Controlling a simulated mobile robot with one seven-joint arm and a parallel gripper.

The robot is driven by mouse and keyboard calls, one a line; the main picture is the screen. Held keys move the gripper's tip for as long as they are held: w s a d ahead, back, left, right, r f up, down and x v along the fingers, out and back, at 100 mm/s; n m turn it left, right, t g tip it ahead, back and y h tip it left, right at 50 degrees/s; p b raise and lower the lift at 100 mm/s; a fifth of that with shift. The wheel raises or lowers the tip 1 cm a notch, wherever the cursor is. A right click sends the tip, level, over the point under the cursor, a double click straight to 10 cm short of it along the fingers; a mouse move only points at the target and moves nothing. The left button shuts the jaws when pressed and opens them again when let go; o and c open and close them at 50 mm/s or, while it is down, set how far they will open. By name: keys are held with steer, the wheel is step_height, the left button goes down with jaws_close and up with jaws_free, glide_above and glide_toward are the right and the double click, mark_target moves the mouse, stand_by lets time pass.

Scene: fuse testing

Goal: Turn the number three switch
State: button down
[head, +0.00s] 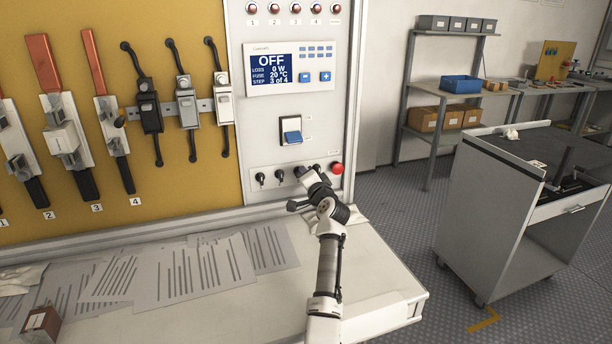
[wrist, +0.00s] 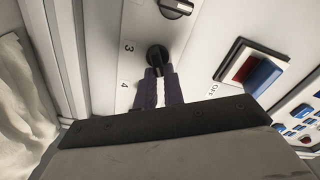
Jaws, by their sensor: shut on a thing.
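The number three switch (wrist: 157,55) is a black rotary knob beside the printed "3" in the wrist view. My gripper (wrist: 160,78) has its two dark fingers shut on this knob, and they hide part of it. The printed "4" shows just below the "3", but its own knob is hidden. In the head view my gripper (head: 304,174) reaches the right part of the knob row low on the grey panel. It covers the switch there, so the knob's angle is hard to tell.
Another black knob (wrist: 176,8) lies above in the wrist view. A red button (head: 337,168) sits close right of my gripper. A blue rocker switch (head: 291,130) and a display (head: 271,66) reading OFF, step 3 of 4, are above. The worktop (head: 365,275) with papers lies below.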

steer(key=shift+d, duration=0.1)
steer(key=c, duration=1.5)
jaws_free()
steer(key=b+v, duration=0.2)
steer(key=v, duration=1.1)
steer(key=shift+s, duration=0.35)
steer(key=shift+d, duration=0.1)
